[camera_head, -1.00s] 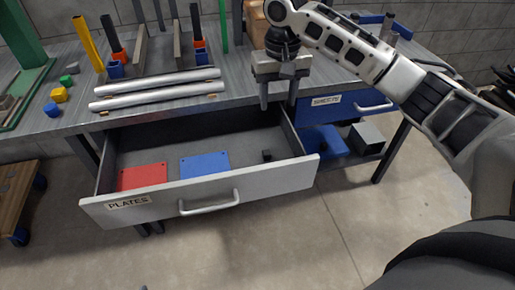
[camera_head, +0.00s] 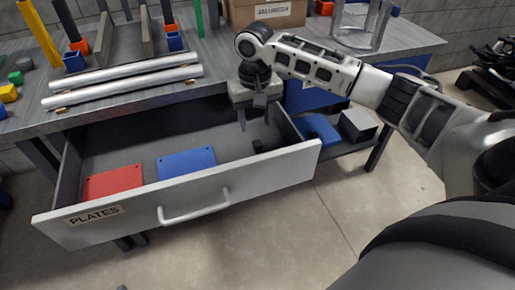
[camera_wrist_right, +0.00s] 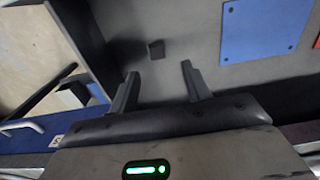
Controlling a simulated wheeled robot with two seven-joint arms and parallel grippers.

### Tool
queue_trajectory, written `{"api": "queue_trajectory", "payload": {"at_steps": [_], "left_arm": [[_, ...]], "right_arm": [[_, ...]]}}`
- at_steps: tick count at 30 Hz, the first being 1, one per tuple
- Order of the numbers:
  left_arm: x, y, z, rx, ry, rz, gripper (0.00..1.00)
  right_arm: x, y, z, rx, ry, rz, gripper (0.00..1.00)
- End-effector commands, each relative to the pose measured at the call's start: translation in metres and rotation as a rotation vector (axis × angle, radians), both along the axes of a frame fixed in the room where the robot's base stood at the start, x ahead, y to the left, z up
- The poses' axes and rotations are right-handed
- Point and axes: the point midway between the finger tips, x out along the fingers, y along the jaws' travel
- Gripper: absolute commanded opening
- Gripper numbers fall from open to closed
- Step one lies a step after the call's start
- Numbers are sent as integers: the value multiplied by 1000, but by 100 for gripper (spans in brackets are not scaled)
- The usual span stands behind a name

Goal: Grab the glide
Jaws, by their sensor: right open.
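The glide looks to be the small black block (camera_head: 257,146) on the floor of the open drawer, near its right end. It also shows in the right wrist view (camera_wrist_right: 156,49), just beyond and between the fingertips. My right gripper (camera_head: 255,118) is open and empty, pointing down over the right part of the drawer. In the right wrist view its two fingers (camera_wrist_right: 159,70) are spread apart and do not touch the block. My left gripper is not in view.
The drawer (camera_head: 245,183), labelled PLATES, is pulled out and holds a red plate (camera_head: 113,182) and a blue plate (camera_head: 187,163). The bench top above carries two metal rails (camera_head: 125,80). A cardboard box (camera_head: 265,12) stands at the back. The drawer's side wall is close to my right gripper.

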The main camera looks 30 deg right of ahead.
Motion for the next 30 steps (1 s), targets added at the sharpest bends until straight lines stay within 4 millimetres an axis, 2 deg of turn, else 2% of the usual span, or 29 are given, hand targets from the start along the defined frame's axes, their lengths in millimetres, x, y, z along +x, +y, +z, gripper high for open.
{"api": "queue_trajectory", "payload": {"at_steps": [1,8,16,26,30], "left_arm": [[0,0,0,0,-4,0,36],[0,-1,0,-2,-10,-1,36],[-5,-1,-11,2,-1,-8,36],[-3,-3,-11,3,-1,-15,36],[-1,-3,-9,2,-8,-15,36]], "right_arm": [[-1,0,-8,-1,2,0,48],[-1,-1,-24,-1,1,0,48],[-6,-4,-62,-1,1,1,48],[-5,-4,-68,0,-1,2,48],[-5,-4,-68,0,-1,2,9]]}}
